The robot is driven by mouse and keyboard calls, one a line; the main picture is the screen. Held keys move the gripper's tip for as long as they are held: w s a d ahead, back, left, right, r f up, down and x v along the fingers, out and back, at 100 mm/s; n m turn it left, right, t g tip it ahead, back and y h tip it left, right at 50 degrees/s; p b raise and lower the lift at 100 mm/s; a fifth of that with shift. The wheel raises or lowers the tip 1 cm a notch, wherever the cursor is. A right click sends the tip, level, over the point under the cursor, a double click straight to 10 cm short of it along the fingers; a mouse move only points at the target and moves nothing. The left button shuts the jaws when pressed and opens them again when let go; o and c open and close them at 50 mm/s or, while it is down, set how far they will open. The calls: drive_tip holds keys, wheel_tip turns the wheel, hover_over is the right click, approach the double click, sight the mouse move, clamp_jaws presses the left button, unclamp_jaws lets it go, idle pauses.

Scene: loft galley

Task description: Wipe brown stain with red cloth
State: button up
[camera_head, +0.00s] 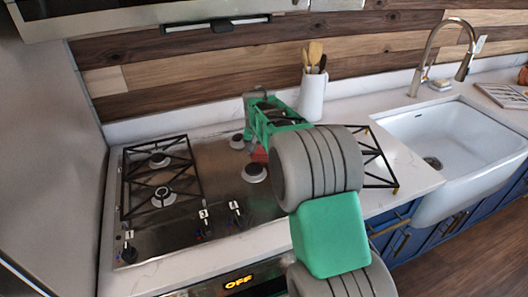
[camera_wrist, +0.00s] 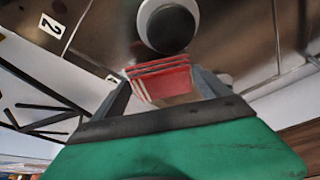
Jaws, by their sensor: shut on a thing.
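The red cloth (camera_wrist: 163,79) is folded in layers and sits between the two fingers of my gripper (camera_wrist: 165,90) in the wrist view. My gripper is shut on it. In the head view only a small red part of the cloth (camera_head: 259,154) shows below my green wrist, over the steel cooktop (camera_head: 218,168). A round burner (camera_wrist: 167,25) lies just beyond the cloth in the wrist view. I cannot make out a distinct brown stain; brownish tones on the steel may be reflections, and my arm hides part of the cooktop. I cannot tell whether the cloth touches the surface.
A black grate (camera_head: 160,175) covers the left burners, and another grate (camera_head: 378,165) stands at the right. Knobs (camera_head: 205,222) line the cooktop's front. A white utensil holder (camera_head: 312,98) stands behind my arm. A white sink (camera_head: 455,150) is at the right.

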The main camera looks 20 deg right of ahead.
sight(265, 152)
drive_tip(key=shift+w+r+p, duration=0.15)
drive_tip(key=shift+r+p, duration=0.45)
drive_tip(key=shift+r, duration=0.95)
drive_tip(key=shift+w+d+r, duration=0.1)
drive_tip(key=shift+r, duration=0.15)
drive_tip(key=shift+r+p, duration=0.95)
drive_tip(key=shift+r, duration=0.35)
